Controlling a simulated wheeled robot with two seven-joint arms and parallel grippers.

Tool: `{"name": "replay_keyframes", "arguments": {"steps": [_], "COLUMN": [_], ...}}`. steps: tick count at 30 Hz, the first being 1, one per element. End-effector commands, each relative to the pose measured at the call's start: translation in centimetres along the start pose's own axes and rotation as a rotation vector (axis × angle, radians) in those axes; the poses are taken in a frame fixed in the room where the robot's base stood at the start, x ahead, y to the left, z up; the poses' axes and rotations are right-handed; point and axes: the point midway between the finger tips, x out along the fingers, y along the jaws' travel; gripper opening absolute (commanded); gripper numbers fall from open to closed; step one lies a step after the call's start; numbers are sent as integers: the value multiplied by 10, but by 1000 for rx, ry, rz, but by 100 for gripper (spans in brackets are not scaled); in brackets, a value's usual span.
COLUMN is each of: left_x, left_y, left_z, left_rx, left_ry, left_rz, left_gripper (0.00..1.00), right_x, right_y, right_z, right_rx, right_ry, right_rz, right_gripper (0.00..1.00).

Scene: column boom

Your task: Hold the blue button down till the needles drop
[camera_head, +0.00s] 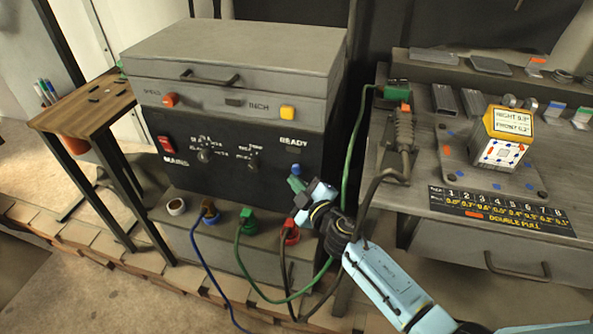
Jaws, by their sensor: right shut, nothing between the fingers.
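The machine (230,130) is a grey and black cabinet with a front control panel. A small blue button (295,169) sits low on the right of the black panel, below the READY label. My right gripper (297,184) is shut and empty, with its tip just below the button and partly in front of that area. I cannot tell whether the tip touches the button or whether the button is pressed. No needles can be made out. My left gripper is not in view.
Green, red and brown plugs with cables (248,220) are on the ledge below the panel. A green cable runs up beside the cabinet. The right bench (460,110) holds a yellow-topped display (510,122) and a number strip. A wooden side table (85,108) stands left.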

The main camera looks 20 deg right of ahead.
Motion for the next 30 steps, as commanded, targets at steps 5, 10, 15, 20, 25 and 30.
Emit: {"name": "replay_keyframes", "arguments": {"steps": [5, 10, 15, 20, 25, 30], "left_x": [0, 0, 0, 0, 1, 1], "left_y": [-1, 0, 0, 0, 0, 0], "left_z": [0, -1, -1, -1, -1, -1], "left_rx": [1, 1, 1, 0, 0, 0], "left_ry": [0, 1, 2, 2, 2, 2], "left_rz": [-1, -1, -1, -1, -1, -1], "left_gripper": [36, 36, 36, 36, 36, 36], "right_x": [0, 0, 0, 2, 6, 6], "right_y": [0, 0, 0, 1, 4, 4], "right_z": [0, 0, 0, 2, 4, 4], "right_rx": [0, 0, 0, -1, 0, 0], "right_ry": [0, 0, 0, 0, 0, 0], "right_rz": [0, 0, 0, 0, 0, 0], "right_gripper": [0, 0, 0, 0, 0, 0]}}
